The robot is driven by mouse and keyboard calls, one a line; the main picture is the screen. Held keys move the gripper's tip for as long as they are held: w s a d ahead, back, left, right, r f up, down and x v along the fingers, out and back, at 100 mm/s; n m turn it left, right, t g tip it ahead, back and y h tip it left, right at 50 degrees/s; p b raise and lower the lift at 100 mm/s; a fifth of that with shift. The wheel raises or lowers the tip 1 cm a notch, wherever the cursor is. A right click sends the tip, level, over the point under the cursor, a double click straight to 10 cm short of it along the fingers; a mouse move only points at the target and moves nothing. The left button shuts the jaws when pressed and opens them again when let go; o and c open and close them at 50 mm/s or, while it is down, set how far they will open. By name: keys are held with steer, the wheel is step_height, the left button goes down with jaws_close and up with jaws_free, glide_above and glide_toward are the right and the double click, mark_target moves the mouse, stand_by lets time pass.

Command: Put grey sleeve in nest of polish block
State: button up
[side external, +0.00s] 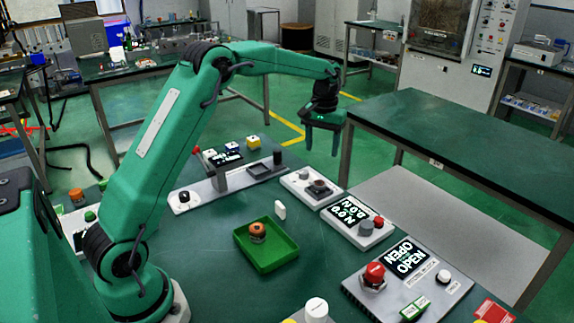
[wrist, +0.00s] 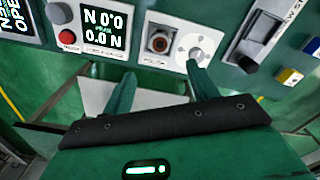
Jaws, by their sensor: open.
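My gripper (side external: 322,150) is open and empty, pointing down above the far side of the bench; its two fingers also show apart in the wrist view (wrist: 160,74). The white polish block (side external: 298,181) lies below, and in the wrist view (wrist: 176,61) it is just beyond my fingertips. It has a round pale disc (wrist: 193,45) and a square nest (wrist: 158,41). A short round part with a grey rim (side external: 320,186) shows at the nest; I cannot tell whether it is the grey sleeve.
A panel with a display (side external: 351,213), grey knob and red button adjoins the polish block. A slotted fixture (side external: 213,190) stands left of it, with a dark cylinder (side external: 277,157) near its end.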

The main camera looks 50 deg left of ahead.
steer(key=shift+r, duration=0.15)
steer(key=s+d+r+m+t, duration=0.1)
steer(key=s+d+r, duration=0.3)
steer(key=s+r, duration=0.3)
steer(key=s+d+r+m+t, duration=0.25)
steer(key=s+r, duration=0.25)
steer(key=s, duration=0.3)
steer(key=s+d+f+m+t, duration=0.1)
steer(key=s+d, duration=0.1)
steer(key=s, duration=0.6)
steer(key=s+d+f+m+t, duration=0.1)
steer(key=s+d+f, duration=0.1)
steer(key=s, duration=0.7)
steer(key=shift+s+d+f, duration=0.25)
steer(key=shift+s+d, duration=0.05)
steer(key=shift+d, duration=0.2)
